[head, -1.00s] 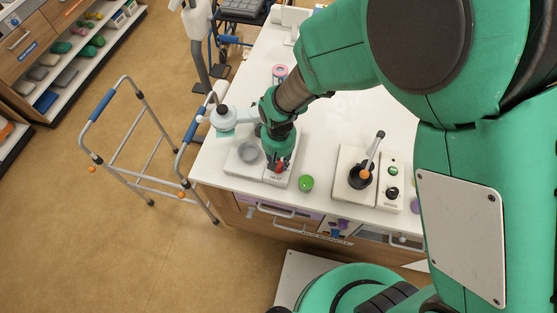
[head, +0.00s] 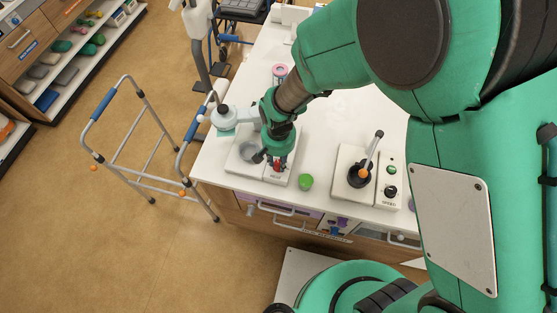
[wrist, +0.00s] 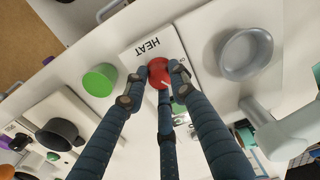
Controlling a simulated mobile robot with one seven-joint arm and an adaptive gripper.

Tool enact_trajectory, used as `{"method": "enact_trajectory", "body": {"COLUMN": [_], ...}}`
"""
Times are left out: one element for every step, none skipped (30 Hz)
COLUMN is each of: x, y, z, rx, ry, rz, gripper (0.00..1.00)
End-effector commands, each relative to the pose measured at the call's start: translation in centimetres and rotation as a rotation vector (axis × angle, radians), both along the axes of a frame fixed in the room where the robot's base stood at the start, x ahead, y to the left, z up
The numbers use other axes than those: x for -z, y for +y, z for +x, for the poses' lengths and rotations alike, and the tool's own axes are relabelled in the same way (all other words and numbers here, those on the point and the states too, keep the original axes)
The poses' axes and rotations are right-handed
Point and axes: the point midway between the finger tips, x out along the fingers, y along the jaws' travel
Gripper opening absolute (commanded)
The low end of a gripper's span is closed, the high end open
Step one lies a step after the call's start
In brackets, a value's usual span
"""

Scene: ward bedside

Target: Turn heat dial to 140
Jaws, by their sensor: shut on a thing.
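The red heat dial (wrist: 158,72) sits on a white panel marked HEAT (wrist: 150,48). In the wrist view my gripper (wrist: 155,84) has its dark fingers closed around the dial, one on each side and one below it in the picture. A small pale mark shows on the dial; the scale numbers are mostly hidden by the fingers, so I cannot read the setting. In the head view the dial (head: 277,167) is a small red patch under my gripper (head: 276,158), beside the hotplate (head: 240,165).
A grey dish (wrist: 246,54) stands on the hotplate. A green cylinder (head: 305,181) stands right of the heat panel. A second unit marked SPEED (head: 388,203) with a dark pot (head: 360,175) stands further right. The table's front edge is close.

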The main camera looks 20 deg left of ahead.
Motion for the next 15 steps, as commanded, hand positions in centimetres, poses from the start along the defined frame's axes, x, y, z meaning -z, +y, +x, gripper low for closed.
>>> {"method": "enact_trajectory", "body": {"x": [-0.06,-0.06,-0.06,-0.06,-0.06,-0.06,-0.06,-0.07,-0.06,-0.06,-0.05,-0.05,-0.04,-0.04,-0.03], "y": [0.06,0.06,0.06,0.06,0.06,0.06,0.06,0.06,0.06,0.05,0.05,0.04,0.04,0.03,0.03], "z": [0.07,0.07,0.07,0.08,0.08,0.08,0.08,0.08,0.07,0.07,0.06,0.05,0.05,0.04,0.03], "rx": [0.0,0.0,0.0,0.0,0.0,0.0,-0.001,-0.001,-0.001,-0.001,-0.001,-0.001,-0.001,-0.001,-0.001], "ry": [-0.002,-0.002,-0.002,-0.002,-0.002,-0.002,-0.002,-0.002,-0.002,-0.002,-0.001,-0.001,-0.001,-0.001,-0.001], "rz": [0.001,0.001,0.001,0.001,0.001,0.001,0.001,0.001,0.001,0.001,0.001,0.001,0.001,0.0,0.0], "gripper": [0.0,0.0,0.0,0.0,0.0,0.0,0.0,0.29,0.37,0.43,0.44,0.44,0.44,0.44,0.44]}}
